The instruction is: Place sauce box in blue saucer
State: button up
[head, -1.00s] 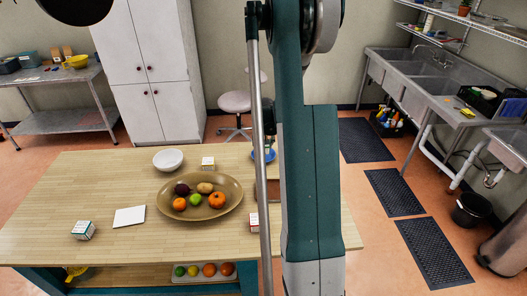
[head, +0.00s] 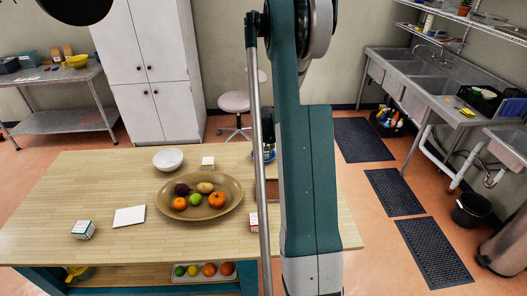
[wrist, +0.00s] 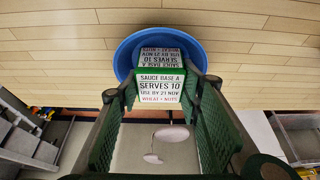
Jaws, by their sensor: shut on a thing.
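The sauce box (wrist: 160,88) is white with a green band and a printed label reading SAUCE BASE A. In the wrist view it sits between the two fingertips of my gripper (wrist: 163,98), which is shut on it. The blue saucer (wrist: 125,58) is directly behind the box in that view, its rim showing around the box's far end. I cannot tell whether the box touches the saucer. In the head view only a sliver of the blue saucer (head: 269,155) shows beside my arm. My arm hides the gripper and the held box there.
On the wooden table (head: 60,200) stand a brown fruit bowl (head: 232,187), a white bowl (head: 168,159), a white card (head: 129,216) and small boxes at left (head: 83,230) and back (head: 207,163). Another box (head: 254,222) is close to my arm. The table's left side is mostly clear.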

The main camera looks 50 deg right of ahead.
jog(key=o, duration=0.8)
jog(key=shift+f, duration=0.1)
jog(key=shift+c, duration=0.2)
jog(key=shift+r, duration=0.25)
jog(key=v, duration=1.2)
dwell(0.4)
